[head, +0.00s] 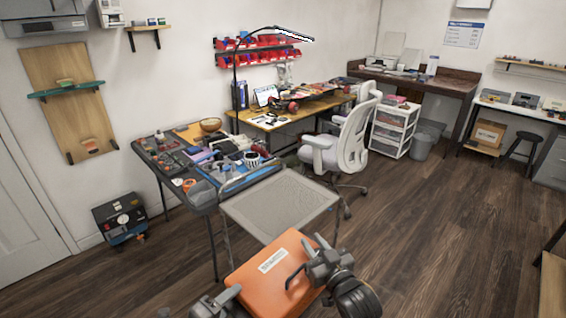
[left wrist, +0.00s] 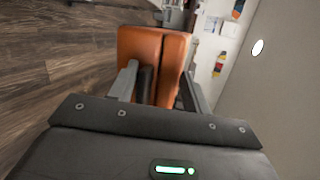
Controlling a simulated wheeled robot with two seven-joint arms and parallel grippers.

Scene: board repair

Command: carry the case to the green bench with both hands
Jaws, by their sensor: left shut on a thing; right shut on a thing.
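An orange case (head: 265,271) with a white label on top is in front of me at the bottom of the head view. My left gripper (head: 229,295) is shut on its near left side. My right gripper (head: 303,262) is shut on its right side, by a dark handle-like part. In the left wrist view, the orange case (left wrist: 139,43) sits between the fingers of my left gripper (left wrist: 158,85). The case's underside is hidden. I cannot make out a clearly green bench in these frames.
A grey mesh-topped stand (head: 277,204) is just beyond the case. A cluttered dark table (head: 203,195) stands behind it to the left, with a white office chair (head: 345,150) to the right. A black and blue box (head: 120,218) is on the floor.

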